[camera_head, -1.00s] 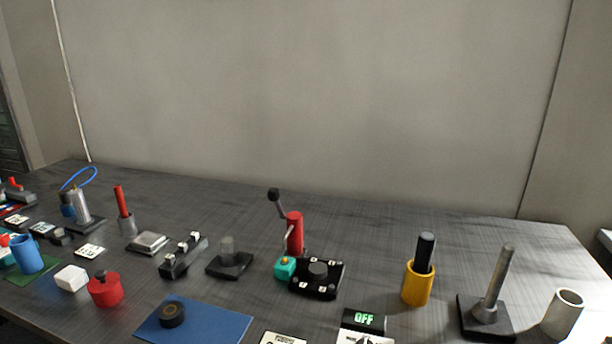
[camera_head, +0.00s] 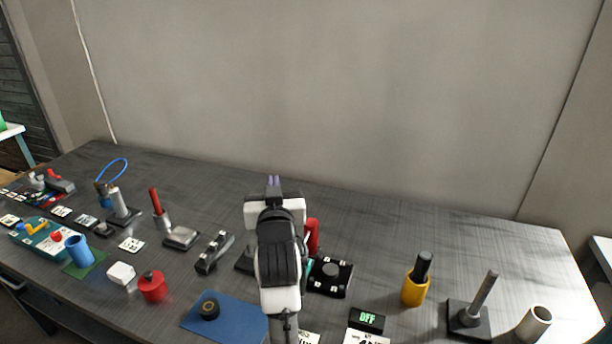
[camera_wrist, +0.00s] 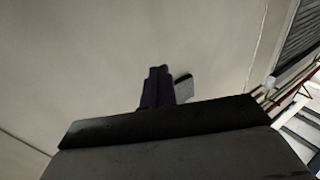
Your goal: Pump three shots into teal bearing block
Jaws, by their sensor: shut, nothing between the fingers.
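The red pump cylinder (camera_head: 312,236) stands right of my arm in the head view. Its lever with the dark knob is hidden behind my arm. Only a thin teal sliver of the bearing block (camera_head: 307,268) shows beside the pump's foot; the rest is hidden. My gripper (camera_head: 273,181) is raised in front of the pump area, its fingers pointing up and away toward the wall. The dark purple fingers (camera_wrist: 158,86) are together and empty in the wrist view. A small grey piece shows just right of them; I cannot tell what it is.
A black fixture (camera_head: 331,274) sits right of the pump. Further right are a yellow cup (camera_head: 415,288), a grey post on a base (camera_head: 470,318) and a white tube (camera_head: 535,322). A blue mat (camera_head: 240,318) lies front left. Several small items crowd the left side.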

